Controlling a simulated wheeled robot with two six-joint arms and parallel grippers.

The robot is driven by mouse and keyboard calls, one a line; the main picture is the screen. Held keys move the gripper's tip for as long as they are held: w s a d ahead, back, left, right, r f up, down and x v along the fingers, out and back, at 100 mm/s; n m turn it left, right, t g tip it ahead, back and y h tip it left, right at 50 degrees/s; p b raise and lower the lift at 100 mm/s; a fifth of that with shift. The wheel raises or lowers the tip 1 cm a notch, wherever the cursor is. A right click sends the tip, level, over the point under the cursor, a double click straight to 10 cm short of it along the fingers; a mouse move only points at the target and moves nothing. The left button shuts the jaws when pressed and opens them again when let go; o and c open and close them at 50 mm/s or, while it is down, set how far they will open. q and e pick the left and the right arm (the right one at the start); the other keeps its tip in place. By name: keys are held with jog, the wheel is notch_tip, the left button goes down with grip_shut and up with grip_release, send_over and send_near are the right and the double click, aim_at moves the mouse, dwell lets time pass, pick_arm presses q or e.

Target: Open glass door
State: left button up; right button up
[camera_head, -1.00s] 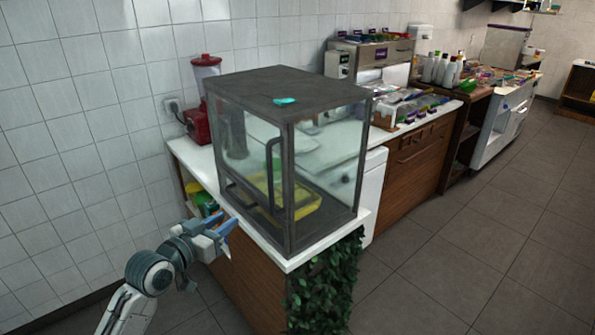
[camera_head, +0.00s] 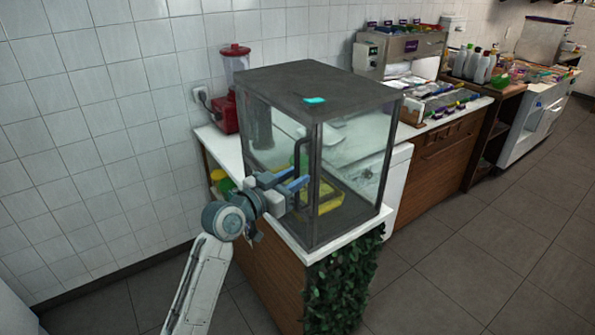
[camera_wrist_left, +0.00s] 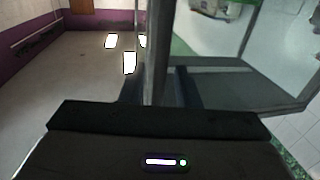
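The glass case (camera_head: 312,82) with a dark frame stands on the counter in the head view. Its glass door (camera_head: 272,140) is on the front left side and looks closed. A dark vertical door handle (camera_head: 298,152) runs up that side, its lower part hidden by my gripper. My left gripper (camera_head: 300,186) is at the handle's height, close in front of the door. In the left wrist view my left gripper (camera_wrist_left: 160,92) has its fingers apart, with a dark upright bar (camera_wrist_left: 157,50) between them. Contact cannot be told. My right gripper is out of view.
A yellow tray (camera_head: 328,203) lies inside the case. A red blender (camera_head: 226,112) stands behind it on the white counter (camera_head: 220,150). Leafy greenery (camera_head: 342,285) hangs at the counter's front end. The floor in front is clear.

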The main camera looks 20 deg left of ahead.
pick_arm(q)
jog(key=shift+w+d, duration=0.35)
jog(key=shift+w, duration=0.35)
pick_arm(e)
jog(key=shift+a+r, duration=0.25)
pick_arm(q)
grip_shut()
jog(key=shift+a, duration=0.1)
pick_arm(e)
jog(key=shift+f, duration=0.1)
